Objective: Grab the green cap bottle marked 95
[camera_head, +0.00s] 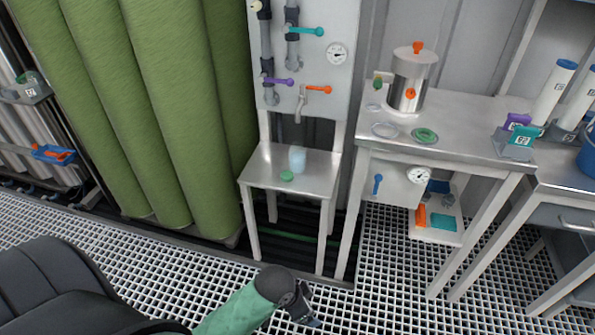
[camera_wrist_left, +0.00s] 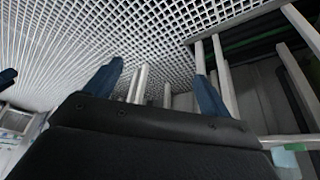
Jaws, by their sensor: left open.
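A pale blue translucent bottle or beaker (camera_head: 297,158) stands on the small steel table (camera_head: 262,180). A round green cap (camera_head: 287,175) shows just in front of it; whether it is attached I cannot tell. No number 95 is legible. My left gripper (camera_head: 303,306) is low over the floor grating, in front of and below the small table, well apart from the bottle. In the left wrist view its two blue fingers (camera_wrist_left: 160,72) are spread with nothing between them. A green piece (camera_wrist_left: 295,147) shows at that view's right edge, on the table. My right gripper is not in view.
A taller steel bench (camera_head: 460,140) to the right carries a steel vessel (camera_head: 411,80), a green ring (camera_head: 424,135) and labelled holders (camera_head: 519,142). A valve panel (camera_head: 305,60) stands behind the small table. Green columns (camera_head: 165,100) rise at left. The grating in front is clear.

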